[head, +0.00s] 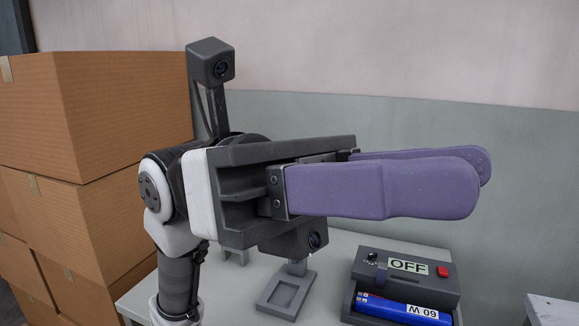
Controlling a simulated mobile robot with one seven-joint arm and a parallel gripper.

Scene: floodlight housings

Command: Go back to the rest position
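My gripper (482,178) is raised above the table in the head view, with its two long purple fingers pointing right. The fingers appear spread apart, the near one partly covering the far one. I see nothing held between them, though part of the space between them is hidden. My arm comes up from the lower left. The gripper is clear of the objects below it.
Below lies a light table (334,285). On it are a grey box (405,268) marked OFF with a red button, a blue piece (402,309) in its front tray, and a small grey stand (287,293). Cardboard boxes (85,115) are stacked at left; a wall (480,110) stands behind.

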